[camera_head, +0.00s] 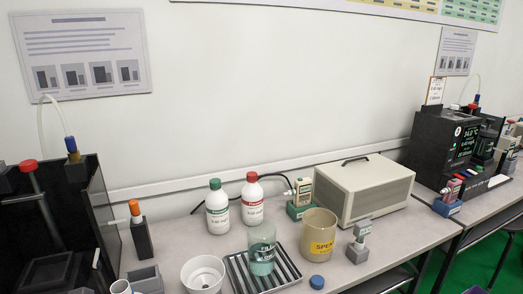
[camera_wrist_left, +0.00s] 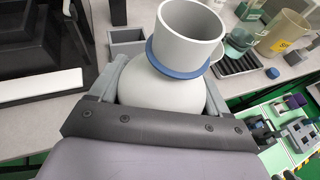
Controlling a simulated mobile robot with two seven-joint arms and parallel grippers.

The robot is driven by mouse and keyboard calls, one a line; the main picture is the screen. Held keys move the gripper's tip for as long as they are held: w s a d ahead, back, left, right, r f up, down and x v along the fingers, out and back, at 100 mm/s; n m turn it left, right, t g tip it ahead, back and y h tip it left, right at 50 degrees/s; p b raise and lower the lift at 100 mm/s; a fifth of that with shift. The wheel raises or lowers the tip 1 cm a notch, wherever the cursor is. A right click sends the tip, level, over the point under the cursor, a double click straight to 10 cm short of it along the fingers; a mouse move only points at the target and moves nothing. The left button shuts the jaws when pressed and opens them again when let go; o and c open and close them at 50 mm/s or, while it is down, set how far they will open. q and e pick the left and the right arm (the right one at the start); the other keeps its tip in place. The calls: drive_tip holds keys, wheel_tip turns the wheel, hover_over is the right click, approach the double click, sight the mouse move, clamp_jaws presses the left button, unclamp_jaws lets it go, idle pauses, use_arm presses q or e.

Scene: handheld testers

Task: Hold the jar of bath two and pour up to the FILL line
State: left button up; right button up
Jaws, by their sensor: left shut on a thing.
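A greenish see-through jar (camera_head: 262,257) marked FILL stands on the ribbed dark tray (camera_head: 233,275). The jar also shows at the upper right of the left wrist view (camera_wrist_left: 240,41). My left gripper (camera_wrist_left: 158,98) is shut on a pale round-bodied vessel (camera_wrist_left: 158,85) with a blue collar and a wide open mouth. Its contents cannot be made out. My right gripper is in neither view.
A tan SPENT beaker (camera_head: 319,238) stands right of the jar, with a blue cap (camera_head: 317,282) in front. A white cup (camera_head: 203,275) and a grey box (camera_head: 146,279) stand left of the tray. Green-capped (camera_head: 217,208) and red-capped (camera_head: 252,199) bottles stand behind.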

use_arm(q)
drive_tip(key=shift+r, duration=0.1)
drive_tip(key=shift+w, duration=0.1)
drive_tip(key=shift+d, duration=0.1)
drive_tip(key=w+d+r+m+g+h, duration=0.1)
drive_tip(key=w+d+m+g+h, duration=0.15)
drive_tip(key=d, duration=0.55)
drive_tip(key=w+d+m+g+h, duration=0.1)
drive_tip(key=d+m+h, duration=0.3)
drive_tip(key=d, duration=0.5)
drive_tip(key=w+d+r+m+g+h, duration=0.1)
drive_tip(key=w+d+m+h, duration=0.2)
drive_tip(key=d, duration=0.5)
drive_tip(key=w+d+r+m+g+h, duration=0.2)
drive_tip(key=w+d+r, duration=0.2)
drive_tip(key=w, duration=0.1)
drive_tip(key=shift+r, duration=0.15)
drive_tip(key=shift+a+m, duration=0.1)
drive_tip(key=shift+m, duration=0.15)
